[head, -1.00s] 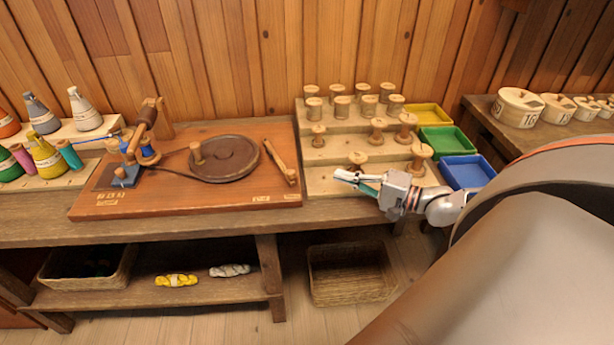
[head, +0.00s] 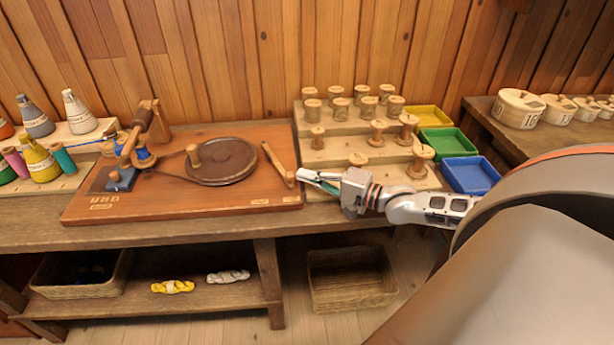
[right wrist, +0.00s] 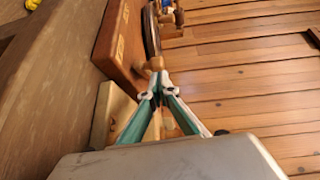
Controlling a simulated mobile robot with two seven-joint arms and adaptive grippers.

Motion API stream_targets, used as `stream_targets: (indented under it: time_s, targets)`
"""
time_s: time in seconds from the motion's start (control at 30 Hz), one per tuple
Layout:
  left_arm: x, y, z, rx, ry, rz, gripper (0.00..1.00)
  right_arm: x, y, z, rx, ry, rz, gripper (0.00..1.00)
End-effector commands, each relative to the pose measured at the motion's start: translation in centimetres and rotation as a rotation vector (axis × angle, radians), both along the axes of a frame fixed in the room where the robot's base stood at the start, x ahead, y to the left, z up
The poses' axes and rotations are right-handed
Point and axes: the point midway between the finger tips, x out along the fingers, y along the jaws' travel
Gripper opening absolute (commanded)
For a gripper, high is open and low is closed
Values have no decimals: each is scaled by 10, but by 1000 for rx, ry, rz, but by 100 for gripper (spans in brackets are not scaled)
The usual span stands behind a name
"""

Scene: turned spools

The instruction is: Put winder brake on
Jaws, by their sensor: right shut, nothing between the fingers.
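The winder stands on a reddish wooden board (head: 120,207) with a dark round wheel (head: 232,165) and an upright knob. The brake lever (head: 275,160) is a light wooden bar at the board's right side, slanting down to a knobbed end (head: 289,179). My right gripper (head: 301,176) is shut and empty, its tips just right of that end. In the right wrist view, the closed fingertips (right wrist: 157,92) are close to a brown wooden knob (right wrist: 155,63); I cannot tell if they touch. My left gripper is not in view.
A stepped wooden stand (head: 340,152) with several spools is behind and right of my gripper. Yellow, green and blue trays (head: 470,174) stand further right. Yarn cones (head: 78,112) are at the left. A basket (head: 350,280) sits below.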

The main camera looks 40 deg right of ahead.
Motion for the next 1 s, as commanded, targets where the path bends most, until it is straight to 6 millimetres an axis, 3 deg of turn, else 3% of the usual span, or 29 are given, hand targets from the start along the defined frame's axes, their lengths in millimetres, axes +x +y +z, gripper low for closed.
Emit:
stream_targets:
  time_s: [0.37, 0.6, 0.8, 1.0]
  targets:
    - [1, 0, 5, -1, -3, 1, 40, 1, 5, 3, 1, -2, -1, 0]
    - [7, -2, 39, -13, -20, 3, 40, 8, 48, 10, 7, -7, -3, 0]
    - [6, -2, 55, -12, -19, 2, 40, 19, 81, 5, 5, -3, -2, 0]
    - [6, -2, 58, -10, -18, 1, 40, 22, 92, 0, 0, 1, 0, 0]
